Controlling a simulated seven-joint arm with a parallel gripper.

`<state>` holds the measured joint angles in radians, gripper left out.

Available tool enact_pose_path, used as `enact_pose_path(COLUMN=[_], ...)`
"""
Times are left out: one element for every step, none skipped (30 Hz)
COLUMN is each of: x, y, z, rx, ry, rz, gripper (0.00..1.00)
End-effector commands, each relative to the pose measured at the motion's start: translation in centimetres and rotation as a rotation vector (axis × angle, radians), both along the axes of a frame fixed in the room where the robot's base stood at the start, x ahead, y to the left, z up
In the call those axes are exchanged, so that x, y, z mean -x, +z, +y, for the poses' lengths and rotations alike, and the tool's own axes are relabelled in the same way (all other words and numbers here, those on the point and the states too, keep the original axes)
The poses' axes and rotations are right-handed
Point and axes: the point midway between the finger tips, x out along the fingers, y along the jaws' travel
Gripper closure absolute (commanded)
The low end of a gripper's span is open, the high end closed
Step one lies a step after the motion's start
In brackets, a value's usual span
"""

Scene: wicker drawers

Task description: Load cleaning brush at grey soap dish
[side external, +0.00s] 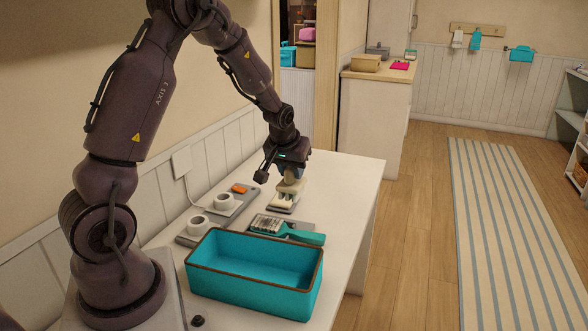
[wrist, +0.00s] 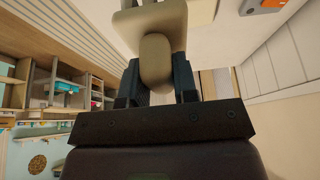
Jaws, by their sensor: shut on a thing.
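My gripper (side external: 291,172) is shut on a beige brush-like thing (side external: 289,187), held by its rounded handle, with a paler lower part facing down. It also shows between my two dark fingers in the wrist view (wrist: 156,62). It hangs low over the far part of the table, near a grey flat piece (side external: 279,209); whether they touch is unclear. I cannot tell which grey piece is the soap dish.
An open, empty teal bin (side external: 254,296) with a brown rim stands at the table's front. The table's right strip (side external: 350,185) is clear.

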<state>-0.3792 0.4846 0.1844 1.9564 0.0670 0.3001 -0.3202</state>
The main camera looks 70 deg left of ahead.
Motion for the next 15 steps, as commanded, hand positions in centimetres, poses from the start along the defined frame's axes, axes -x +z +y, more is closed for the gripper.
enact_pose_path(x=[0.0,0.0,0.0,0.0,0.0,0.0,0.0,0.0,0.2,0.4,0.7,1.1,1.2,1.3,1.2], y=[0.0,0.0,0.0,0.0,0.0,0.0,0.0,0.0,-0.1,-0.3,-0.5,-1.1,-1.5,-2.0,-2.5], z=[0.0,0.0,0.0,0.0,0.0,0.0,0.1,0.2,0.4,0.6,0.9,1.4,2.0,2.8,4.0], rx=[0.0,0.0,0.0,0.0,0.0,0.0,0.0,0.0,0.001,0.002,0.005,0.01,0.013,0.017,0.021], ry=[0.0,0.0,0.0,0.0,0.0,0.0,0.001,0.003,0.01,0.016,0.025,0.039,0.053,0.067,0.087], rz=[0.0,0.0,0.0,0.0,0.0,0.0,0.0,0.0,0.002,0.006,0.011,0.02,0.023,0.025,0.025], gripper=[0.97,0.75,0.84,0.91,0.92,0.92,0.92,0.92,0.92,0.92,0.92,0.92,0.92,0.92,0.92])
